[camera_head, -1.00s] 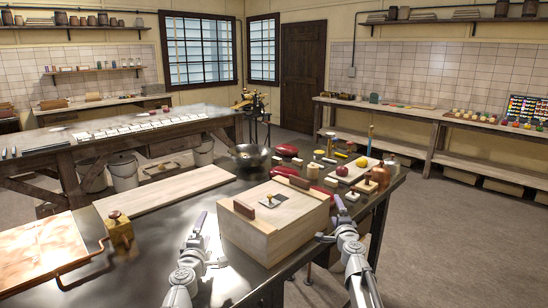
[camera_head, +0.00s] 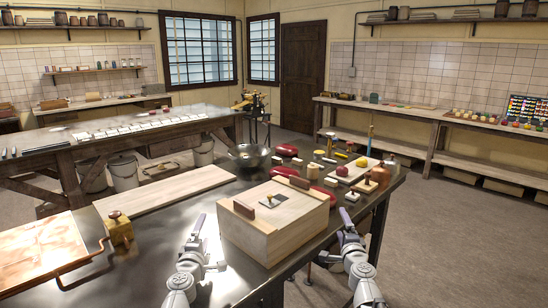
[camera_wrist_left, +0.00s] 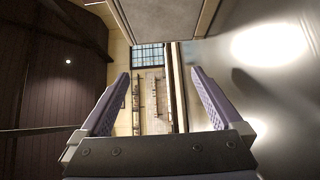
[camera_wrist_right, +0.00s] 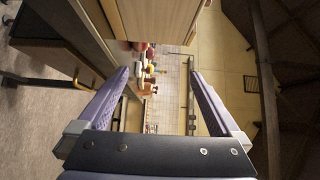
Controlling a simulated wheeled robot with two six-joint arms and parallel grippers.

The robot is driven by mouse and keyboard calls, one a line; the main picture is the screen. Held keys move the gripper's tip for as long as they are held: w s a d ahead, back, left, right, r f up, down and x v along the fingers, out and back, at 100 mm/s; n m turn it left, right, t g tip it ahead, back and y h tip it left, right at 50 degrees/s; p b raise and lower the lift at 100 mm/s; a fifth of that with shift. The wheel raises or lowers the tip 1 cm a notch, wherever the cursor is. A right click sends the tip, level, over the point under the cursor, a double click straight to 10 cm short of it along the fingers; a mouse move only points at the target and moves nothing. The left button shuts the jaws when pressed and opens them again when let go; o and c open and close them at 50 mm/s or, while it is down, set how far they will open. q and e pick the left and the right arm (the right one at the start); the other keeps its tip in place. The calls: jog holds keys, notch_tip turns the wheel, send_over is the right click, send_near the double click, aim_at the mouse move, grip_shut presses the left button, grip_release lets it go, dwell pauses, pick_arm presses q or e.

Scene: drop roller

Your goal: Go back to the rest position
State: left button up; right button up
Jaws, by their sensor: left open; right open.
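My left gripper (camera_head: 199,226) is over the front of the metal table, just left of the wooden box. In the left wrist view its two purple fingers (camera_wrist_left: 158,100) stand wide apart with nothing between them. My right gripper (camera_head: 345,226) is just right of the box, near the table's right edge. In the right wrist view its fingers (camera_wrist_right: 160,100) are also wide apart and empty.
The pale wooden box (camera_head: 262,236) with dark handles stands between my grippers.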

jog(key=s, duration=0.4)
pick_arm(q)
jog(key=shift+w, duration=0.35)
pick_arm(e)
jog(key=w, duration=1.3)
pick_arm(q)
jog(key=w, duration=1.1)
pick_arm(e)
jog(key=shift+s, duration=0.25)
pick_arm(q)
jog(key=shift+w, duration=0.3)
pick_arm(e)
jog(key=shift+a, duration=0.15)
pick_arm(q)
jog(key=shift+s+d, duration=0.15)
jog(key=shift+d, duration=0.35)
pick_arm(e)
jog(key=shift+a, duration=0.4)
